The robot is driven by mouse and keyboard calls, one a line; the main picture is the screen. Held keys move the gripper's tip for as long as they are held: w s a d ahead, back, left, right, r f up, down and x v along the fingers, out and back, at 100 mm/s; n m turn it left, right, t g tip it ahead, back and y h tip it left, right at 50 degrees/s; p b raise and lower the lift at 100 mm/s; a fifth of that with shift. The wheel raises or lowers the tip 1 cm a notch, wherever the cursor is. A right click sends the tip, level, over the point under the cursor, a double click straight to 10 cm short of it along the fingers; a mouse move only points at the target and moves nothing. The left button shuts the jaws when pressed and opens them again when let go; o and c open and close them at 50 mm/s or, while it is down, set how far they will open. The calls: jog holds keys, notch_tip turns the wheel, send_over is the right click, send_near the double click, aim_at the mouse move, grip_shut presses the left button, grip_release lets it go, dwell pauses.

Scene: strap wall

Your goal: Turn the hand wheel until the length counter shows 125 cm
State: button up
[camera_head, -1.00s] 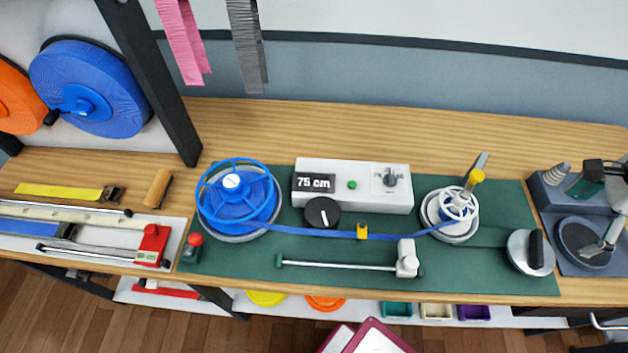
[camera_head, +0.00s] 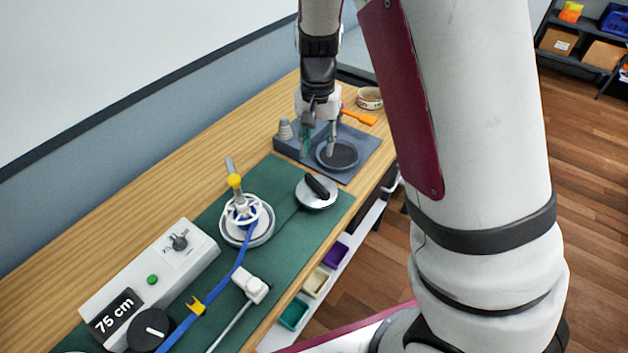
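The length counter (camera_head: 114,313) reads 75 cm on the front of a white box (camera_head: 185,262) at the lower left. My gripper (camera_head: 319,143) is above the grey scale at the back, well to the right of the hand wheel. Its fingers are spread apart with nothing clear between them. The large blue reel is mostly out of view.
A grey scale (camera_head: 340,154) with a round black pan lies under my gripper. A round metal disc with a black handle (camera_head: 317,192) lies on the mat between scale and wheel. A white clamp (camera_head: 252,286) on a rod stands in front. Bare wooden table (camera_head: 130,205) lies behind.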

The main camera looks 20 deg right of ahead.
aim_at(317, 183)
notch_tip(317, 183, down, 13)
jog(key=n, duration=1)
jog(key=shift+r, duration=0.2)
grip_shut()
